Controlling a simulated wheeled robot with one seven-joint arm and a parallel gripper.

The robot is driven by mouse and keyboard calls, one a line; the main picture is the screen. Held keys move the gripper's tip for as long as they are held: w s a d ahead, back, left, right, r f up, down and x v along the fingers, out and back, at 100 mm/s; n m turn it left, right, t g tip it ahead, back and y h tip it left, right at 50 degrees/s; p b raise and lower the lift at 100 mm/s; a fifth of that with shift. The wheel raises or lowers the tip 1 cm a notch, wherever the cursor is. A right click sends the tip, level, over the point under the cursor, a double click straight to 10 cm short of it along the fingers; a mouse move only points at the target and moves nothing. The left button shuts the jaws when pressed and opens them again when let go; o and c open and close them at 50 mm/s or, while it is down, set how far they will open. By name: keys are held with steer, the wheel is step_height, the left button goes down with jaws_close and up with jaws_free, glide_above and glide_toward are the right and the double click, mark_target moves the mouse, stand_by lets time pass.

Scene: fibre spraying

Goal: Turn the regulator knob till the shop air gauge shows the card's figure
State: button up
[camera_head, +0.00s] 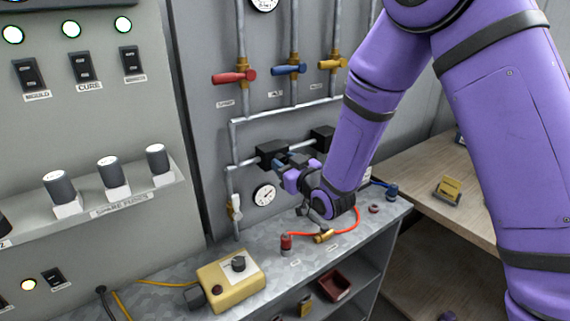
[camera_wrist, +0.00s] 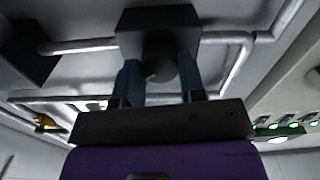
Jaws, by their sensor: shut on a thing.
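A black regulator (camera_head: 271,154) sits on the grey pipe on the wall panel; it also shows in the wrist view (camera_wrist: 150,22). In the wrist view its round dark knob (camera_wrist: 162,68) lies between the two blue fingers of my gripper (camera_wrist: 160,80). My gripper (camera_head: 284,163) is shut on this knob, which is mostly hidden by the fingers in the head view. A round white gauge (camera_head: 264,195) hangs just below the regulator; its needle and figures are too small to read. A yellow card-like block (camera_head: 449,188) stands on the wooden table; its writing is not legible.
A second black regulator (camera_head: 322,138) is just right of my gripper. Red (camera_head: 234,77), blue (camera_head: 289,70) and yellow (camera_head: 332,63) valve handles sit above. The metal bench (camera_head: 185,270) holds a yellow control box (camera_head: 231,279) and a red hose (camera_head: 345,225).

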steer(key=shift+n, duration=2.1)
steer(key=o, duration=0.9)
steer(key=shift+s, duration=0.15)
